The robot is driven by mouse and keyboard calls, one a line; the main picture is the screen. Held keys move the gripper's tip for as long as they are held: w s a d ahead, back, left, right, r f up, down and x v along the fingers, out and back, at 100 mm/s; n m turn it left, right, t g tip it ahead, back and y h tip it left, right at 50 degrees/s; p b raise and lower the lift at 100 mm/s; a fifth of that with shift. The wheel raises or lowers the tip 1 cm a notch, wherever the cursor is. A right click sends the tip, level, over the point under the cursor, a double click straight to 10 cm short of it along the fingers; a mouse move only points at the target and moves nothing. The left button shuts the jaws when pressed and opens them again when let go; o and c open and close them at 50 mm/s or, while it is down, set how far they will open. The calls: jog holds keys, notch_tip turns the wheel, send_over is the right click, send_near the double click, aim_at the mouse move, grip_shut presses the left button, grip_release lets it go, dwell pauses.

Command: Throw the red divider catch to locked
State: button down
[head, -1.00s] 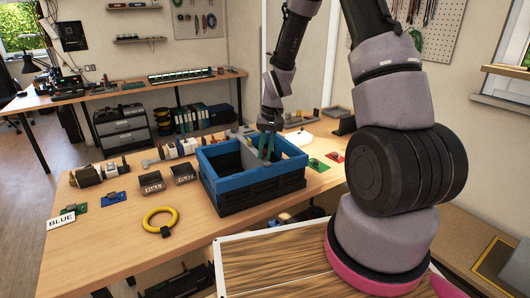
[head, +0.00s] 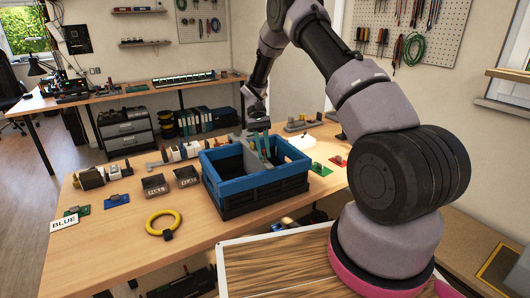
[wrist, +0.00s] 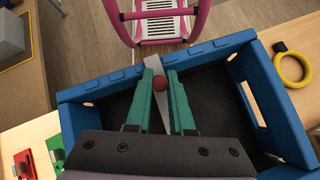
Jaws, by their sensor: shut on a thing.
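The blue-rimmed crate (head: 268,178) stands on the wooden workbench, and its open inside fills much of the wrist view (wrist: 282,97). A light grey divider (wrist: 153,68) runs across it. The red divider catch (wrist: 160,83) shows as a small round red knob on the divider. My gripper (wrist: 161,80) has teal fingers, one on each side of the knob, shut on it. In the head view, my gripper (head: 260,143) reaches down at the crate's divider; the catch is too small to tell there.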

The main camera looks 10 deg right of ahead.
jog(key=shift+w+a+f+g, duration=0.1)
jog(key=shift+w+g, duration=0.1)
jog(key=shift+g, duration=0.6)
jog(key=c, duration=0.8)
grip_release()
jog(key=v, duration=1)
jog(key=shift+w+a, duration=0.1)
jog(key=shift+w, duration=0.3)
